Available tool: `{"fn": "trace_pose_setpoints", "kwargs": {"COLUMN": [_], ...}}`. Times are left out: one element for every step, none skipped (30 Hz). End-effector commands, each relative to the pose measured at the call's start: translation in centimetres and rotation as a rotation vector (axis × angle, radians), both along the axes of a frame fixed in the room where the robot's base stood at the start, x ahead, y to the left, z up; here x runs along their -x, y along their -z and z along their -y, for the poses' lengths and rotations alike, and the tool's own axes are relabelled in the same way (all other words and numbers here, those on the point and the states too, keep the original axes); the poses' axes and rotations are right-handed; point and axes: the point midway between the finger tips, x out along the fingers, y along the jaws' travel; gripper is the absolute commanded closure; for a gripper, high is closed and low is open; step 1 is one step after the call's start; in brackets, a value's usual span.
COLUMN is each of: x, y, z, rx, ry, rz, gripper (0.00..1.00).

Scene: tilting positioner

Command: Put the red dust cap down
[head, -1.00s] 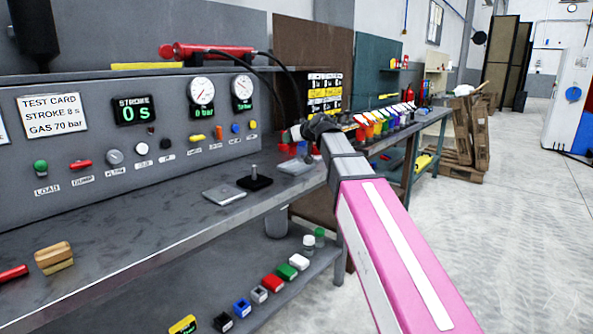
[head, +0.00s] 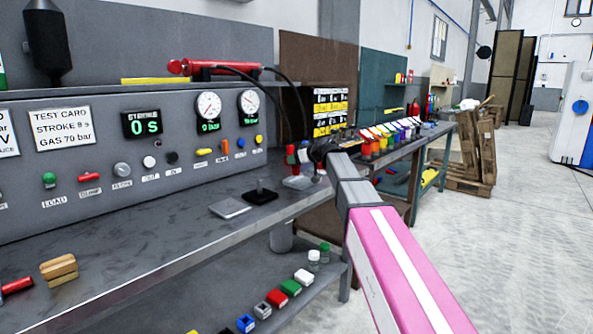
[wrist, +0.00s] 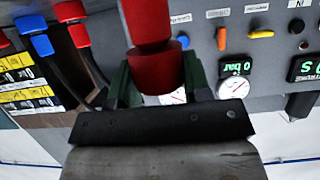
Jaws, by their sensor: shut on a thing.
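The red dust cap (wrist: 154,66) is a red cylindrical piece, seen up close between the dark green fingers in the wrist view. My gripper (wrist: 157,80) is shut on it. In the head view my gripper (head: 318,150) is a dark shape at the far end of my pink arm, above the right end of the grey bench (head: 130,235). Small red pieces (head: 291,158) show just left of it in that view. I cannot tell there which of them is the held cap. The lower part of the cap is hidden by my gripper in the wrist view.
Behind the bench stands a grey control panel (head: 100,160) with gauges and knobs. Red and blue fittings with dark hoses (wrist: 42,45) are near my gripper. A grey plate (head: 230,208) and a black block with a pin (head: 260,193) lie on the bench. The bench front is mostly clear.

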Motion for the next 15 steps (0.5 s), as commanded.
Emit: {"fn": "trace_pose_setpoints", "kwargs": {"x": [-0.3, -0.3, -0.3, -0.3, -0.3, -0.3, -0.3, -0.2, -0.2, -0.2, -0.2, -0.2, -0.3, -0.3, -0.3], "y": [0.2, 0.3, 0.4, 0.6, 0.8, 1.2, 1.5, 1.9, 2.5, 2.9, 3.4, 3.8, 4.0, 4.2, 4.3], "z": [0.1, 0.2, 0.2, 0.2, 0.2, 0.2, 0.2, 0.2, 0.2, 0.2, 0.2, 0.2, 0.2, 0.2, 0.2], "rx": [-0.001, -0.001, -0.001, 0.000, 0.000, 0.000, 0.000, 0.001, 0.000, 0.000, 0.000, -0.001, -0.001, -0.001, 0.000], "ry": [0.000, 0.000, 0.000, 0.000, 0.000, 0.001, 0.001, 0.000, 0.000, 0.000, 0.001, 0.001, 0.002, 0.002, 0.001], "rz": [-0.001, -0.001, -0.001, -0.001, -0.001, -0.002, -0.002, -0.002, -0.001, -0.001, -0.002, -0.003, -0.001, -0.001, 0.000], "gripper": [0.79, 0.79, 0.79, 0.79, 0.79, 0.79, 0.79, 0.79, 0.79, 0.79, 0.79, 0.79, 0.79, 0.79, 0.79]}}
